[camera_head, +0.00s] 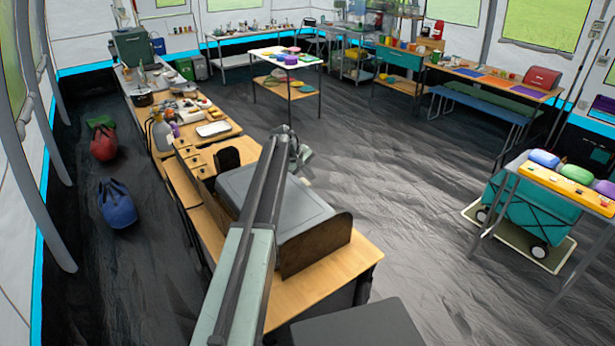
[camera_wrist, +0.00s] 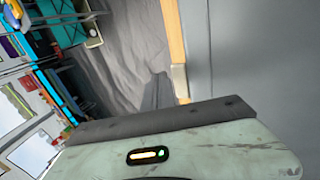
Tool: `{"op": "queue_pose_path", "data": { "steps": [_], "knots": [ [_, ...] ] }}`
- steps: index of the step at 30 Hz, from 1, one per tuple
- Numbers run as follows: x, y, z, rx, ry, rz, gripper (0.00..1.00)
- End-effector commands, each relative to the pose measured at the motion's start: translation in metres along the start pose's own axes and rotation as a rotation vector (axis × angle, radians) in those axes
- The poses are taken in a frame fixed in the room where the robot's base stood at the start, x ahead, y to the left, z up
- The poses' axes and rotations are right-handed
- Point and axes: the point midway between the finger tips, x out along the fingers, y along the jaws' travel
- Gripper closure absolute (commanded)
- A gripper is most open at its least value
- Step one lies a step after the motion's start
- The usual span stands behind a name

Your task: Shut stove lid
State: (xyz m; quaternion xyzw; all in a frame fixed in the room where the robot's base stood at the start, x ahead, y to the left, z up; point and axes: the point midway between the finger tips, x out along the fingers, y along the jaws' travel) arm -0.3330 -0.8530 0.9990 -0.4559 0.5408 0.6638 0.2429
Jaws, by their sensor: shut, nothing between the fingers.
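The stove is a wide grey unit on a wooden counter in the head view. Its grey lid (camera_head: 305,205) looks flat and low over the stove, but my arm crosses it and hides part of it. A dark side panel (camera_head: 318,246) stands upright at the near side, and another (camera_head: 228,158) at the far left. My gripper (camera_head: 303,157) is past the far right corner of the lid, shut and empty. I cannot tell whether it touches the stove. In the wrist view, a plain grey surface (camera_wrist: 255,50), probably the stove, fills the right side.
The wooden counter (camera_head: 340,270) extends around the stove, and its edge (camera_wrist: 173,35) shows in the wrist view. A white tray (camera_head: 213,129) and clutter lie farther along the counters. The dark floor (camera_head: 400,170) right of the stove is open. A teal wagon (camera_head: 525,205) stands at the right.

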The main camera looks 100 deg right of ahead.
Motion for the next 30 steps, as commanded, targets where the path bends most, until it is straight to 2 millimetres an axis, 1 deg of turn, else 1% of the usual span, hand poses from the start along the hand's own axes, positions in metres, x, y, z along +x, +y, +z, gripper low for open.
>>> {"op": "queue_pose_path", "data": {
  "steps": [1, 6, 22, 26, 30],
  "knots": [
    [0.008, -0.004, -0.001, -0.001, 0.001, 0.0, 1.0],
    [0.013, -0.007, -0.002, -0.002, 0.001, 0.0, 1.0],
    [0.013, -0.008, -0.003, -0.003, 0.002, 0.0, 1.0],
    [0.005, -0.005, -0.004, -0.004, 0.002, 0.0, 1.0],
    [-0.014, 0.004, -0.005, -0.007, 0.004, 0.0, 1.0]
  ]
}}
